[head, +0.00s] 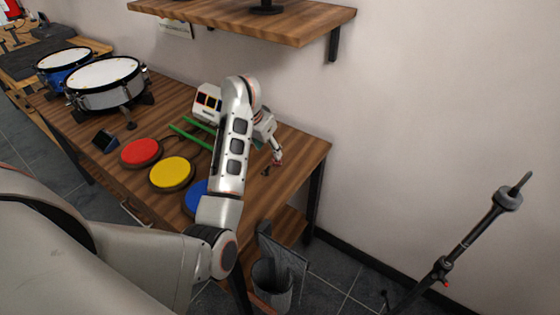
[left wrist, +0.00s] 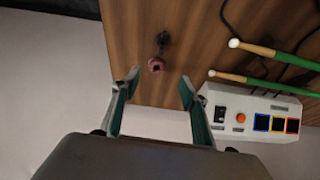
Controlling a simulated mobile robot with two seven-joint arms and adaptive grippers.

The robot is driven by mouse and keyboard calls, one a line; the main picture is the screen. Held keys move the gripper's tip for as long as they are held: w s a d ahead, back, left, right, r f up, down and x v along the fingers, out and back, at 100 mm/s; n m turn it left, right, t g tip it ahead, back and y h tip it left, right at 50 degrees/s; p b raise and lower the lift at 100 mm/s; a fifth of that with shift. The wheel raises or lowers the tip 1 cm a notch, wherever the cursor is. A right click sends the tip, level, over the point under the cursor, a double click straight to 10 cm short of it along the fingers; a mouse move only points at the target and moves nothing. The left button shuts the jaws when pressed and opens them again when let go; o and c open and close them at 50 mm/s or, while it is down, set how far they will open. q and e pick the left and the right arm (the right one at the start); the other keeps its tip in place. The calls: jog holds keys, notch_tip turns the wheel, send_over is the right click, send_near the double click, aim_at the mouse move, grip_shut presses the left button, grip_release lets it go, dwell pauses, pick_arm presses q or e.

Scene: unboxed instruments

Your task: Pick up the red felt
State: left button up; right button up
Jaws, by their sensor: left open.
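A small dull-red felt (left wrist: 156,64) lies on the wooden table (left wrist: 190,30), with a small dark piece (left wrist: 163,40) right beside it. In the left wrist view the felt shows just beyond my left gripper (left wrist: 158,78), between the lines of its two fingertips. The fingers are spread apart with nothing between them. In the head view my left gripper (head: 276,157) points down over the right end of the table, close to a small dark piece (head: 265,171). I cannot make out the felt clearly there. My right gripper is not in view.
A white control box (head: 208,104) and green sticks (head: 190,136) lie near the gripper. Red (head: 141,151), yellow (head: 172,173) and blue (head: 195,196) pads line the table front. Drums (head: 104,82) stand at the left. A shelf (head: 250,18) hangs above; a stand (head: 475,235) is at right.

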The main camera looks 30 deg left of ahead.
aim_at(275, 162)
pick_arm(q)
jog(key=shift+w+d+f, duration=0.2)
jog(key=shift+d+f, duration=0.05)
jog(key=shift+d, duration=0.15)
jog(key=shift+b+x, duration=0.4)
jog(key=shift+x, duration=0.5)
jog(key=b+x, duration=0.1)
jog(key=x, duration=0.4)
jog(key=shift+w+a, duration=0.1)
jog(key=shift+w, duration=0.15)
jog(key=c, duration=0.7)
